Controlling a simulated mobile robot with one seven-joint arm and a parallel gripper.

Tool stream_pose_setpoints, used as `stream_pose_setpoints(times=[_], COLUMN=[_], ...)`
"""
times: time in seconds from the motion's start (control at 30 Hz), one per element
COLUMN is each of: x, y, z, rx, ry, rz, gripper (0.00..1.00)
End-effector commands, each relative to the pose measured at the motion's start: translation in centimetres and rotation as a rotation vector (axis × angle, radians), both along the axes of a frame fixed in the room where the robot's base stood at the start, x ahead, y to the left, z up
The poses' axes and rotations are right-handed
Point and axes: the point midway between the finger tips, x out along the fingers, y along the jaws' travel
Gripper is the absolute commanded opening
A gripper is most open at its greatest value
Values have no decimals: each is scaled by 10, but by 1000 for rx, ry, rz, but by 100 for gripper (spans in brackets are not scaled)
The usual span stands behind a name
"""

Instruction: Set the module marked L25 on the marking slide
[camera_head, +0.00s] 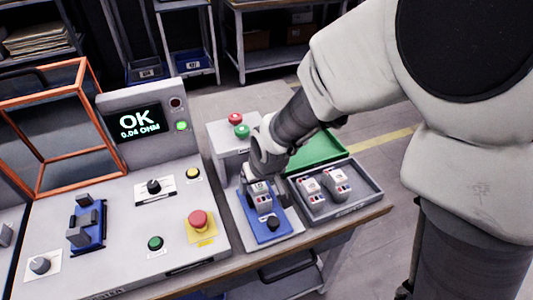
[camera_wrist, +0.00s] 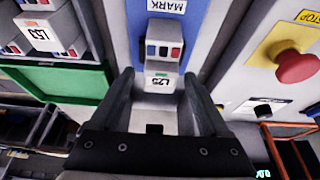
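The module marked L25 (camera_wrist: 164,58) is grey-white with dark, blue and red patches on its face. It stands on the blue marking slide (camera_wrist: 190,20), which carries the word MARK. In the head view the module (camera_head: 262,201) sits on the upper part of the slide (camera_head: 262,236), behind a black knob. My gripper (camera_wrist: 160,78) is open, its two fingers on either side of the module's label end with visible gaps. In the head view my gripper (camera_head: 262,184) is just above and behind the module, and the wrist partly hides it.
A post with red and green buttons (camera_head: 238,125) stands behind the slide. The test panel with a red stop button (camera_head: 198,219) is on the left; its screen (camera_head: 136,122) reads OK.

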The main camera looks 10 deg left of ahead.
Motion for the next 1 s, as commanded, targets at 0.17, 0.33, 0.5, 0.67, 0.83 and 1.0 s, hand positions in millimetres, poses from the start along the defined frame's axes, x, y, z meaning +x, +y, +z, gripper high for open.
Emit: stream_pose_setpoints(times=[0.17,0.33,0.5,0.67,0.83,1.0], x=[0,-2,-8,-18,-30,-41], y=[0,-1,-5,-11,-19,-26], z=[-1,3,24,54,87,120], rx=[-1,-1,1,2,1,1], ry=[2,2,-1,-2,-4,-3], rz=[0,0,-1,-1,0,0], gripper=[80,80,80,80,80,80])
